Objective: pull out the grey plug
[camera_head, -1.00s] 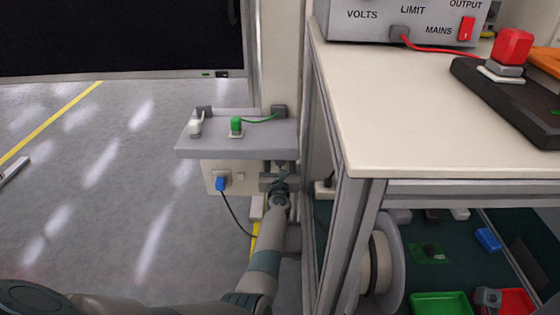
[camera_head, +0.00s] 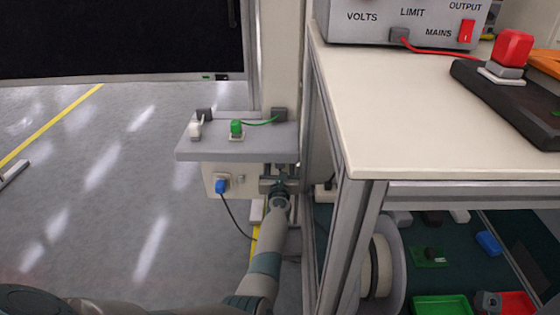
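My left arm reaches up from the bottom edge to the wall panel (camera_head: 209,178) under the small grey shelf. My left gripper (camera_head: 279,171) is at the panel's right side, just below the shelf edge. Its fingers are small and largely hidden by the wrist, so I cannot tell whether they are open or shut, or on anything. I cannot make out a grey plug at the panel; the gripper and wrist cover that part. A blue plug (camera_head: 221,186) with a dark cable sits in the panel, left of the gripper. My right gripper is not in view.
On the shelf (camera_head: 190,152) stand a white plug (camera_head: 196,130) and a green plug (camera_head: 236,127) with a green cable. A workbench (camera_head: 410,130) and its frame rise close to the right of my arm. A cable reel (camera_head: 392,265) is under it. Open floor lies left.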

